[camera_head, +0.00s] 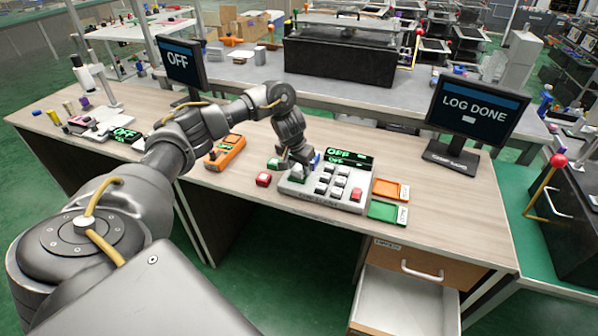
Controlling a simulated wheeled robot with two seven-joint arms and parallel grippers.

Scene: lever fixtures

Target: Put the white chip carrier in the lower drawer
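My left gripper (296,174) points down at the left end of the grey button panel (325,187), among its buttons. Its fingertips are small and partly hidden, so I cannot tell whether they are open or shut. I cannot make out a white chip carrier anywhere. The lower drawer (400,303) is pulled out under the right part of the bench, and the visible part of its white inside looks empty. The upper drawer (422,264), with a wooden front and pale handle, is above it and looks shut. My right gripper is not in view.
An orange tray (391,189) and a green tray (388,211) lie right of the panel. A red block (263,179) and an orange handheld device (225,151) lie left of it. A "LOG DONE" monitor (474,112) stands behind. The bench's right front is clear.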

